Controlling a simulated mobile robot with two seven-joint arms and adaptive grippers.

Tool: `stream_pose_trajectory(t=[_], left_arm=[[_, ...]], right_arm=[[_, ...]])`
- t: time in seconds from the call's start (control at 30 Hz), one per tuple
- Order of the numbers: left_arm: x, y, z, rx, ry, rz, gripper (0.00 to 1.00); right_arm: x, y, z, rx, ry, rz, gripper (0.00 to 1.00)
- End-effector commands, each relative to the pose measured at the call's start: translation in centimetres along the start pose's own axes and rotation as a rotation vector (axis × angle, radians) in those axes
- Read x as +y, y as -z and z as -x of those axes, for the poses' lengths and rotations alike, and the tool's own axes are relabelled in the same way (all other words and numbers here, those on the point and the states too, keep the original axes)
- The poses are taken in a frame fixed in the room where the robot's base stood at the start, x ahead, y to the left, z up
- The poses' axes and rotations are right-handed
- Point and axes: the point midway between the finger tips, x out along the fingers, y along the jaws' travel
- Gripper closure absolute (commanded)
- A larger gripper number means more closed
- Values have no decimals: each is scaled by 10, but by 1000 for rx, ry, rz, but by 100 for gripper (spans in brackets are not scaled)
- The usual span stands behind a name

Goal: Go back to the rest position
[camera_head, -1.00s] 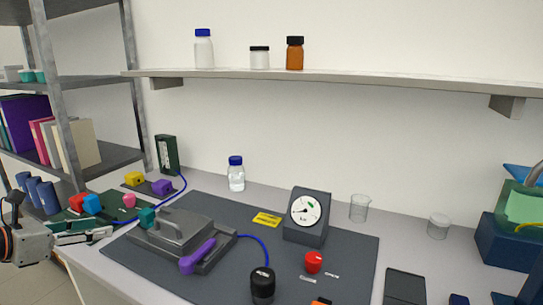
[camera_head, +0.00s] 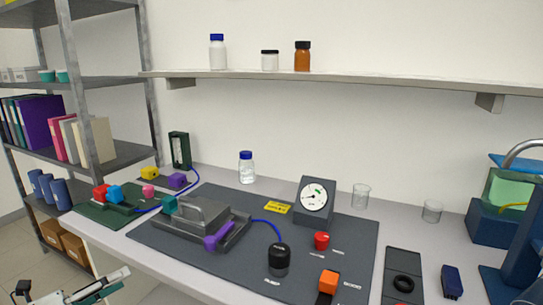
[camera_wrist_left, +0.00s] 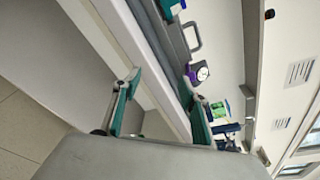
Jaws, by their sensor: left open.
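My left gripper (camera_head: 118,283) is low at the left of the head view, in front of the bench's front edge and clear of the bench things. It is open and empty. In the left wrist view its two fingers (camera_wrist_left: 163,85) stand apart, with the tilted bench edge and dial gauge beyond them. The grey membrane rig (camera_head: 188,226), with its handle and purple lever (camera_head: 218,237), sits on the dark mat (camera_head: 250,262). My right gripper is not in view.
A green tray (camera_head: 98,216) with coloured connectors lies on the bench's left. The dial gauge (camera_head: 316,199), black knob (camera_head: 279,259), red knob (camera_head: 321,241) and orange block (camera_head: 328,282) are on the mat. A shelving rack (camera_head: 70,95) stands at the left.

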Motion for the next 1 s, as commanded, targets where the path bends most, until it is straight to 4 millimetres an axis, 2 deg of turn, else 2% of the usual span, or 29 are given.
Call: stream_pose_trajectory(t=[0.03, 0.17, 0.27, 0.37, 0.4, 0.5, 0.63, 0.7, 0.8, 0.9, 1.0], left_arm=[[11, 21, 1, -37, 9, 155, 57], [39, 72, 5, -151, 6, 571, 57], [65, 118, 10, -242, -28, 892, 57], [89, 176, 16, -327, -90, 1211, 57], [97, 202, 18, -360, -119, 1339, 57], [107, 266, 23, -425, -202, 1622, 57], [105, 336, 27, -475, -298, 1897, 57], [101, 362, 28, -489, -338, 1998, 57], [95, 386, 28, -498, -375, 2088, 57], [92, 395, 28, -501, -389, 2126, 57], [92, 396, 28, -501, -392, 2129, 57]], right_arm=[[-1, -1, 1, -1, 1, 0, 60], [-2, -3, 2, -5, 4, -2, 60], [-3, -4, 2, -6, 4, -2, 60], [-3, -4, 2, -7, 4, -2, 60], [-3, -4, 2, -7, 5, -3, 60], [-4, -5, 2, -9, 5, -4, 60], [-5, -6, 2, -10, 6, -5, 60], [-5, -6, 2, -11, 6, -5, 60], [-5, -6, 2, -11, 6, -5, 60], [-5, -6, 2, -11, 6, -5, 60], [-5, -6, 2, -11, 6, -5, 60]])
